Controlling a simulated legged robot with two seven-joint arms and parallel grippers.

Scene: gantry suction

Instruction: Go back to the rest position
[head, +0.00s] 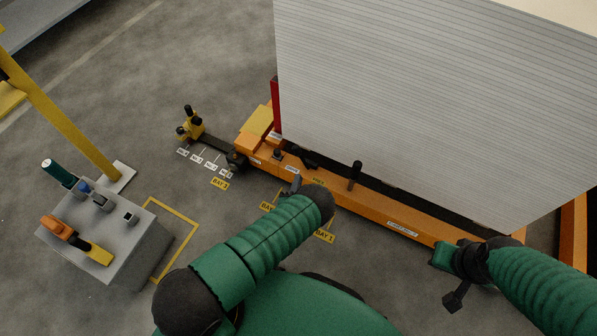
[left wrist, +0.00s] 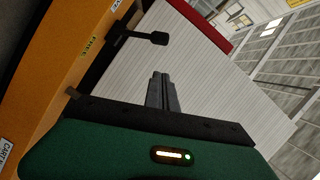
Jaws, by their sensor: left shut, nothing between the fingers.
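My left arm reaches forward from the bottom of the head view, and its gripper (head: 294,184) is mostly hidden behind the green forearm. In the left wrist view the left gripper (left wrist: 161,88) shows its two dark fingers together, with nothing between them. It is beside the orange cart frame (head: 370,207), pointing toward the grey ribbed stack. My right arm comes in from the lower right. Its gripper (head: 455,297) hangs dark and small near the cart's right front end, and its fingers are too unclear to judge.
The tall ribbed stack (head: 430,100) stands on the cart. A black lever (head: 355,175) rises from the frame; a black handle (left wrist: 150,38) shows close by in the left wrist view. A grey control box (head: 105,240) and yellow post (head: 65,120) stand left.

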